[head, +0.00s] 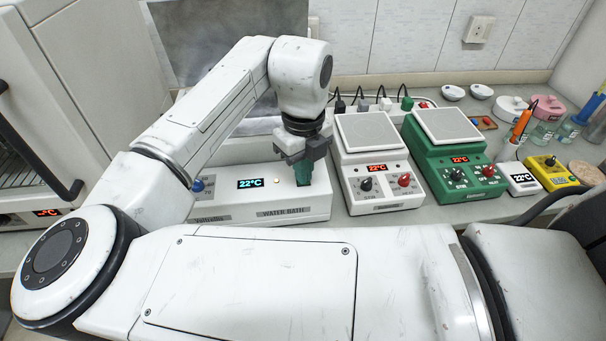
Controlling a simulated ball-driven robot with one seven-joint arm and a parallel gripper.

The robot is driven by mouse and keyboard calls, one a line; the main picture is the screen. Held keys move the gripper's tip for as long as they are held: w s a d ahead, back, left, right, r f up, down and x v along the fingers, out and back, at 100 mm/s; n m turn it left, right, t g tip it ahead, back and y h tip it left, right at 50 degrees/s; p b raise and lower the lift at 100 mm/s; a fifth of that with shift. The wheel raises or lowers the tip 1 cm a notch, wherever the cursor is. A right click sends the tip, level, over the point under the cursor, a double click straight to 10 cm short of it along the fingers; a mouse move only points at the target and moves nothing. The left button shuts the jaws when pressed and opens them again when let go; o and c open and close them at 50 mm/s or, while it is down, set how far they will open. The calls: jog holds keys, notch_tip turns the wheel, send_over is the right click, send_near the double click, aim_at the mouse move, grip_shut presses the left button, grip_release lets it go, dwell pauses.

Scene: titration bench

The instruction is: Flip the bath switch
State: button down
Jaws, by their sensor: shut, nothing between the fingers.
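The water bath (318,207) is a white unit at the back of the bench, left of the stirrers. Its front panel has a blue knob (197,186), a display (250,184) reading 22°C and a small yellowish lamp (276,181). My gripper (303,182) is shut and empty, with its green fingertips pointing down at the right part of this panel. I see no bath switch; the fingers cover the panel there and may hide it. I cannot tell whether the fingertips touch the panel.
A white stirrer (378,190) stands close to the right of the bath, with a green stirrer (456,170) beyond it. A white oven-like cabinet (60,95) stands at the left. A small display box (520,180) and a yellow device (550,173) are farther right.

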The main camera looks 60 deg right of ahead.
jog(key=shift+r, duration=0.1)
notch_tip(320, 180, up, 7)
jog(key=p, duration=0.6)
dwell(0.7)
